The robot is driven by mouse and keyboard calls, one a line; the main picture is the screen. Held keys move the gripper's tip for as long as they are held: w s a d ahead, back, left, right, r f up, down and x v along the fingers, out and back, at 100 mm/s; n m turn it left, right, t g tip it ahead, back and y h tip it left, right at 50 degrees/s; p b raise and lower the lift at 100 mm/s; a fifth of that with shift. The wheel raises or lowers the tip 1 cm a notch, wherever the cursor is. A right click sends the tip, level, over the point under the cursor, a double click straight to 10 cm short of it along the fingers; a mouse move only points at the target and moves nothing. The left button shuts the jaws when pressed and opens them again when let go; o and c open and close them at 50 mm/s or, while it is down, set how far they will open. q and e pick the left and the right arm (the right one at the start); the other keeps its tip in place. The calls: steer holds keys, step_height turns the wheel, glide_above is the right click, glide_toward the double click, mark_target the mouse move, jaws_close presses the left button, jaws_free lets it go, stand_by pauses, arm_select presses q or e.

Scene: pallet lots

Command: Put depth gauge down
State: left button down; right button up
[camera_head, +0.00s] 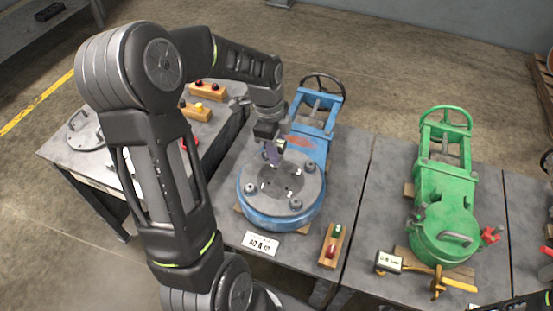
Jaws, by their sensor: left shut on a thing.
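My left gripper (270,140) reaches in from the left and is shut on a small purple-grey piece, which I take to be the depth gauge (274,153). The gauge is small and partly hidden by the fingers. It is at the top plate of the blue valve (284,211); I cannot tell whether it touches the plate. The blue valve lies on the middle grey table with its handwheel at the back.
A white label card (260,243) and a wooden block with red and green knobs (333,245) stand in front of the blue valve. A green valve (444,190) and a yellow-handled tool (440,281) are on the right table. Bare table (352,180) lies between the valves.

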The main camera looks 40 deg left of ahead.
arm_select(q)
steer(key=shift+f, duration=1.9)
steer(key=shift+f, duration=0.2)
steer(key=c, duration=1.1)
jaws_free()
steer(key=shift+o, duration=0.2)
steer(key=shift+r, duration=0.15)
